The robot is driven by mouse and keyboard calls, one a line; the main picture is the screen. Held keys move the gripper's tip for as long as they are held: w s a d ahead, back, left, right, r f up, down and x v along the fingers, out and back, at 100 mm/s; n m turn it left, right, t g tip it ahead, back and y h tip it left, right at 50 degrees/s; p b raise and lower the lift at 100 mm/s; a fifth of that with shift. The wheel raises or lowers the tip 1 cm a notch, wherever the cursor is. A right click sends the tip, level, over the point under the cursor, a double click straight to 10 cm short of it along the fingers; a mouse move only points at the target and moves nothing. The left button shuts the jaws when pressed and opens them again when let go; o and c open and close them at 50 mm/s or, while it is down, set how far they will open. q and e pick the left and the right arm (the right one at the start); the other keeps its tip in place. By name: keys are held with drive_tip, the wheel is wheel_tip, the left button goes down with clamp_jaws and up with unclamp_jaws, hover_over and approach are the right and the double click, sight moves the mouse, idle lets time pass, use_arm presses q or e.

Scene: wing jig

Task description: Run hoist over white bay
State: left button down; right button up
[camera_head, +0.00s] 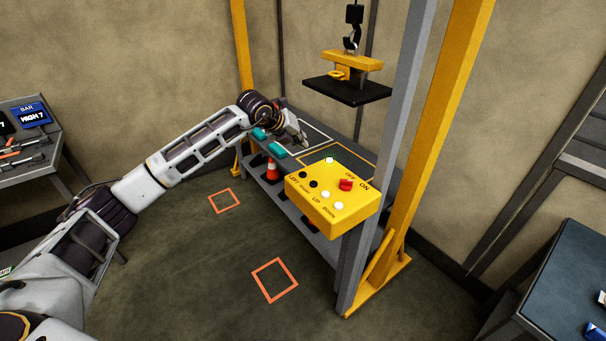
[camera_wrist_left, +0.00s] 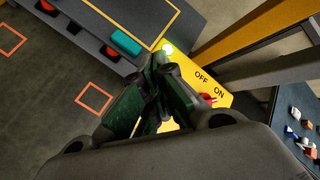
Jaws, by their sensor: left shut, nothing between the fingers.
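The hoist hook (camera_head: 351,40) hangs at the top and carries a yellow lifting piece (camera_head: 350,62) with a black plate (camera_head: 346,91) under it, clear of the bench. The white-outlined bay (camera_head: 318,133) is on the bench, beside a yellow-outlined bay (camera_head: 350,150). The yellow control box (camera_head: 330,212) has black and white buttons, a red switch (camera_head: 346,184) between OFF and ON, and a lit lamp (camera_head: 330,160). My left gripper (camera_head: 303,143) is shut and empty, near the box's far edge; its fingers (camera_wrist_left: 155,80) overlap the box in the wrist view. My right gripper is out of view.
Yellow and grey posts (camera_head: 430,130) stand right of the box. Orange squares (camera_head: 275,280) mark the open floor. A dark table (camera_head: 570,280) stands at the right.

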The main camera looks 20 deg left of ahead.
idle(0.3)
use_arm(q)
drive_tip(key=shift+f, duration=0.15)
drive_tip(key=b, duration=0.2)
hover_over(301, 172)
drive_tip(key=shift+a+f, duration=0.15)
drive_tip(key=shift+f, duration=2.8)
drive_tip(key=shift+f+b, duration=0.95)
drive_tip(key=shift+f, duration=0.4)
